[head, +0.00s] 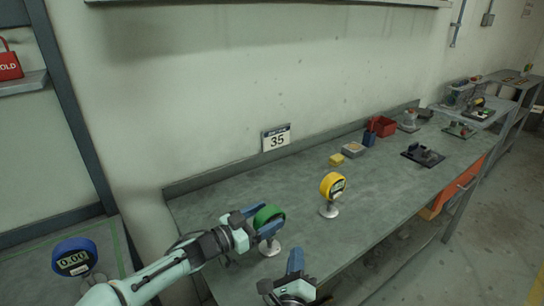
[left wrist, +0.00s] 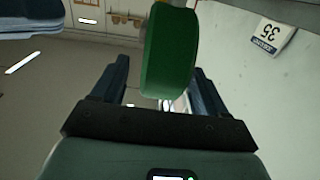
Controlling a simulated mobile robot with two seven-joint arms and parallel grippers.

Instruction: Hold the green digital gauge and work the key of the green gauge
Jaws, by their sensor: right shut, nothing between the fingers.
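The green gauge (head: 266,215) stands on a small pale stand (head: 270,248) on the bench, partly covered by my left gripper. My left gripper (head: 261,222) is at the gauge with its fingers spread on either side of it. In the left wrist view the green gauge (left wrist: 170,55) rises between the two open fingers (left wrist: 160,85), with a clear gap on the left and the right finger close to its edge. Its display and key are not visible in either view. My right gripper (head: 295,262) is shut and empty, below and right of the gauge, fingers pointing up.
A yellow gauge (head: 332,186) stands on the bench (head: 230,200) to the right. A blue gauge (head: 74,257) reading 0.00 is at the lower left. A yellow block (head: 337,159), a red bin (head: 383,126) and a dark plate with a fitting (head: 423,155) lie farther right. A sign 35 (head: 276,138) is behind.

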